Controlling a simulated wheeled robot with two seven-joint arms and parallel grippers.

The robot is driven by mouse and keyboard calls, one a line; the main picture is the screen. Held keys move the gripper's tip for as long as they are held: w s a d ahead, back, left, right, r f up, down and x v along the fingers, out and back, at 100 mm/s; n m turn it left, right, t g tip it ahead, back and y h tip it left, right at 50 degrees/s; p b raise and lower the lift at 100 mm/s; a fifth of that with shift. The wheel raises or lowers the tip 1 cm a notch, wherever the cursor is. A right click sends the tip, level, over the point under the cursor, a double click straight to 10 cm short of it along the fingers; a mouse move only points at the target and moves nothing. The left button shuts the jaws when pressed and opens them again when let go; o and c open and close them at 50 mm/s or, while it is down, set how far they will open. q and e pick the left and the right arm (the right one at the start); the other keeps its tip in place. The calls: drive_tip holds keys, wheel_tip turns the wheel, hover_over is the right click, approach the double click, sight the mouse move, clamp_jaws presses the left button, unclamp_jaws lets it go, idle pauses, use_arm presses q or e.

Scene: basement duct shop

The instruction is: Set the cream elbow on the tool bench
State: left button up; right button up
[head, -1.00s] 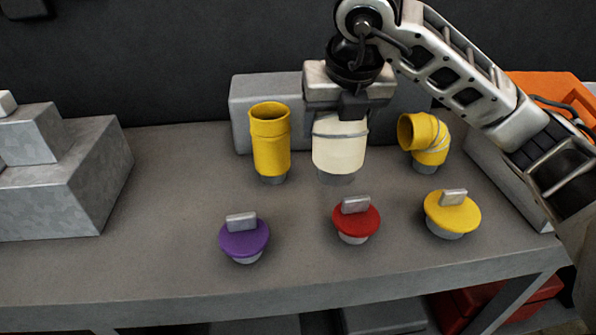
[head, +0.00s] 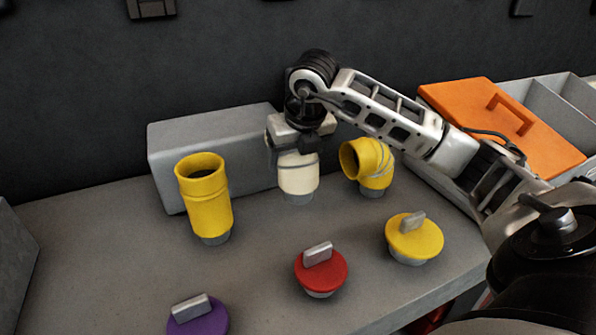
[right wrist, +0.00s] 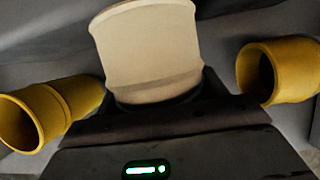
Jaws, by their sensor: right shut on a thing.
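The cream elbow (head: 298,178) is upright with a grey collar at its lower end, between two yellow duct pieces at the back of the grey tool bench (head: 110,235). My right gripper (head: 297,150) is shut on its upper part. I cannot tell whether the collar touches the bench top. In the right wrist view the cream elbow (right wrist: 150,50) stands out beyond the dark jaws (right wrist: 160,105), which hide its near end. My left gripper is not in view.
A yellow duct piece (head: 207,205) stands left and a yellow elbow (head: 372,165) close right. Red (head: 321,272), yellow (head: 413,240) and purple (head: 200,320) lidded caps are in front. A grey block (head: 205,150) is behind; an orange lid (head: 500,125) lies at right.

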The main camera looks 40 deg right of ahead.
drive_tip(key=shift+w+d+f, duration=0.15)
drive_tip(key=shift+d+f, duration=0.3)
drive_tip(key=shift+f, duration=0.1)
drive_tip(key=f, duration=0.3)
drive_tip(key=shift+d+f, duration=0.15)
drive_tip(key=shift+d, duration=0.15)
drive_tip(key=shift+w+f, duration=0.1)
drive_tip(key=shift+f, duration=0.15)
drive_tip(key=shift+f, duration=0.2)
drive_tip(key=o, duration=1.1)
drive_tip(key=shift+r, duration=0.15)
